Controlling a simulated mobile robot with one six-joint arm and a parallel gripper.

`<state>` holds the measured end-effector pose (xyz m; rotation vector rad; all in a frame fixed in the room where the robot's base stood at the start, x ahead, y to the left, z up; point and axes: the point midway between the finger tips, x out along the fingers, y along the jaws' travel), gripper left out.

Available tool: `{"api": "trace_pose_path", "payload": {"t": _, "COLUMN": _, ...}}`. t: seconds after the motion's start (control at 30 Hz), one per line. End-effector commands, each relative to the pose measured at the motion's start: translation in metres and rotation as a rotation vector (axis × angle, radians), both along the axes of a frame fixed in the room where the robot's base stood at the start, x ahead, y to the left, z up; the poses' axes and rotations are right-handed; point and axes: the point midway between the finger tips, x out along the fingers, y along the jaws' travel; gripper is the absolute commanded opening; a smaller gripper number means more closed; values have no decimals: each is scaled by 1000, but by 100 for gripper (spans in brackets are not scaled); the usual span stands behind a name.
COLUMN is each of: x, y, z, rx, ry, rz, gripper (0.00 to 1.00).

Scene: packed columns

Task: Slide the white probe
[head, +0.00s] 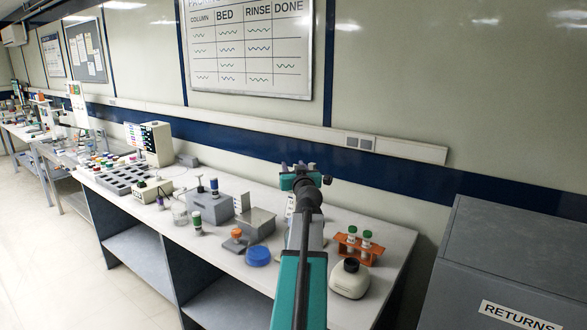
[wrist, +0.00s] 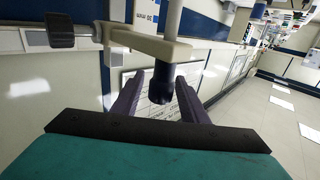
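My gripper (wrist: 159,92) shows in the wrist view with its two purple-grey fingers apart. In the head view my gripper (head: 300,167) is raised above the right part of the bench, in front of the wall. In the wrist view a white rod (wrist: 173,18) meets a beige bracket (wrist: 150,42), with a dark cylinder (wrist: 161,82) below it. The rod looks like the white probe, but I cannot be sure. The cylinder appears between the fingers, with gaps on both sides; its depth is unclear. I cannot make out the probe in the head view.
The bench (head: 375,236) holds an orange rack (head: 361,250) with capped vials, a white black-capped vessel (head: 349,279), a blue lid (head: 258,256) and a grey block (head: 257,224). A grey RETURNS cabinet (head: 510,255) stands at right. A whiteboard (head: 249,45) hangs behind.

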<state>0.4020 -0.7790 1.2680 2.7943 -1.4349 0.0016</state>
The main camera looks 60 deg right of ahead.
Motion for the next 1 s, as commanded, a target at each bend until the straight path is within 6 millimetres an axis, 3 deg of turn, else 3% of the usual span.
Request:
{"api": "trace_pose_path", "payload": {"t": 0.27, "x": -9, "y": 13, "z": -2, "rx": 1, "ry": -1, "rz": 0, "gripper": 40}}
{"api": "trace_pose_path", "payload": {"t": 1.0, "x": -56, "y": 77, "z": -2, "rx": -2, "ry": -1, "rz": -2, "gripper": 40}}
